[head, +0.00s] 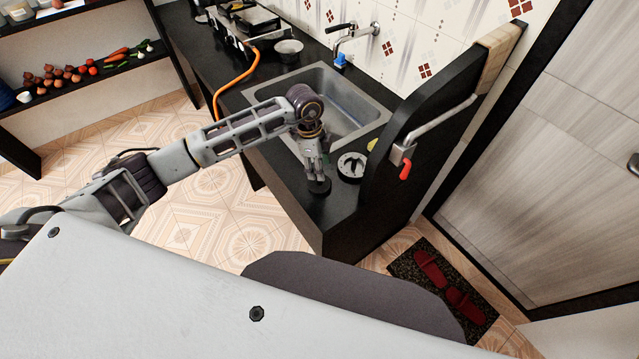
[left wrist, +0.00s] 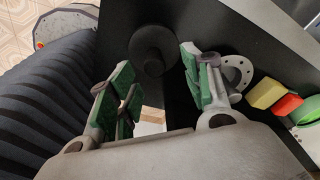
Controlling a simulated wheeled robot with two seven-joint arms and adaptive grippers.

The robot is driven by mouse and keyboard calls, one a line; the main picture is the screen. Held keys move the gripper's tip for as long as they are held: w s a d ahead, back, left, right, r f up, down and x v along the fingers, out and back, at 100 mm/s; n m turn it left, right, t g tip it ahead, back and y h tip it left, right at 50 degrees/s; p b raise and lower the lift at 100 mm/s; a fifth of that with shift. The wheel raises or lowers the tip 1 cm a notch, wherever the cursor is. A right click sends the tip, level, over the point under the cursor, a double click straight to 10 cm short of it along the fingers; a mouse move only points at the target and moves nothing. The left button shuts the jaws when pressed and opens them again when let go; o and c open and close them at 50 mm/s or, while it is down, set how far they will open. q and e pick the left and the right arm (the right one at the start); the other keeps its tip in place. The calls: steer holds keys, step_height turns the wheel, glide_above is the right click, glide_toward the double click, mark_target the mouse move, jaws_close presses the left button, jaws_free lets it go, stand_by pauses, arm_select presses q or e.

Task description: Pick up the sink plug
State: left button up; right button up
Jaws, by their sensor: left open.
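The sink plug (head: 319,188) is a dark round disc on the black counter, in front of the sink's near right corner. In the left wrist view the plug (left wrist: 153,44) shows a knob-like middle on a wider base. My left gripper (head: 317,170) points down just above the plug and partly covers it in the head view. In the left wrist view my left gripper (left wrist: 157,68) is open, its green-padded fingers apart with the plug beyond and between their tips. I cannot tell whether they touch it. My right gripper is not in view.
A metal sink (head: 345,118) lies behind the gripper. A round black-and-white item (head: 351,168) sits close to its right. A yellow sponge (left wrist: 264,93) and a red piece (left wrist: 287,106) lie nearby. A raised black side panel (head: 400,140) bounds the counter's right.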

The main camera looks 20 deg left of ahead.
arm_select(q)
steer(key=f, duration=0.3)
steer(key=shift+s+d+f+p, duration=0.2)
steer(key=shift+s+f+p, duration=0.1)
steer(key=shift+s+p, duration=0.05)
steer(key=shift+f, duration=0.5)
jaws_close()
